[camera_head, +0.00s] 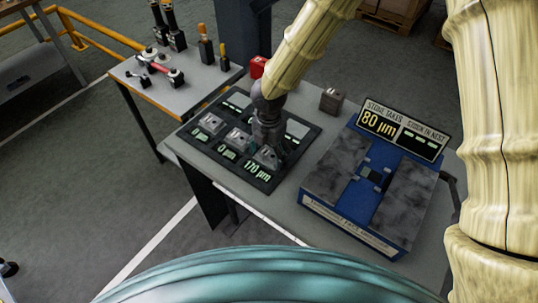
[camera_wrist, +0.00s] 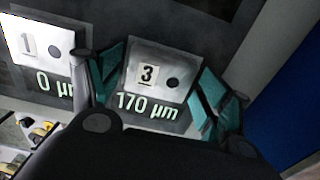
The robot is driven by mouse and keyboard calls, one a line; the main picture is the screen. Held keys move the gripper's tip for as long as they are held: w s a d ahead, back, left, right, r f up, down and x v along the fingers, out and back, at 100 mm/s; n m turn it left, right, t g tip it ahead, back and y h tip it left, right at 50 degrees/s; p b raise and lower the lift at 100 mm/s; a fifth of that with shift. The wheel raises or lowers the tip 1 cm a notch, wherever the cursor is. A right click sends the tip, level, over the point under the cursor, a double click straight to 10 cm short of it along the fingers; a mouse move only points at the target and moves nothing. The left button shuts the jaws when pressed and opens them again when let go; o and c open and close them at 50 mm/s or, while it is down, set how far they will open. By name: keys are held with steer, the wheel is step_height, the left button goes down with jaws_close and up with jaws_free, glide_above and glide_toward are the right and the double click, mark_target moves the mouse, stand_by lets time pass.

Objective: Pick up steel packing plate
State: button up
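Several square steel packing plates lie in a dark tray (camera_head: 228,163) on the table. The plate marked 3 (camera_wrist: 161,61), above a 170 µm label, lies flat in the wrist view and shows partly in the head view (camera_head: 266,158). My gripper (camera_wrist: 157,82) is open over it, with one teal-padded finger on each side of the plate; I cannot tell whether either touches it. In the head view my gripper (camera_head: 270,147) points down at the tray and hides part of it. A plate marked 1 (camera_wrist: 45,44) lies to the left, above a 0 µm label.
A blue fixture with grey stone blocks (camera_head: 399,200) and an 80 µm sign (camera_head: 402,128) stands right of the tray. A small dark block (camera_head: 331,101) sits behind. A side table (camera_head: 190,88) holds hand tools at the back left.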

mark_target(269, 153)
steer(key=c, duration=0.9)
steer(key=shift+r, duration=0.1)
steer(key=shift+c, duration=0.2)
steer(key=shift+r+b, duration=0.4)
steer(key=shift+r, duration=0.45)
steer(key=shift+r+b, duration=0.3)
steer(key=shift+r, duration=0.65)
steer(key=s+a+b, duration=0.1)
steer(key=s, duration=0.3)
steer(key=s+a+b, duration=0.1)
steer(key=s+a, duration=0.1)
steer(key=s, duration=0.3)
steer(key=s+a+r+b, duration=0.1)
steer(key=s+a, duration=0.1)
steer(key=s, duration=0.3)
steer(key=shift+s+r+b, duration=0.1)
steer(key=shift+b, duration=0.25)
steer(key=shift+s+a, duration=0.15)
steer(key=shift+s, duration=0.3)
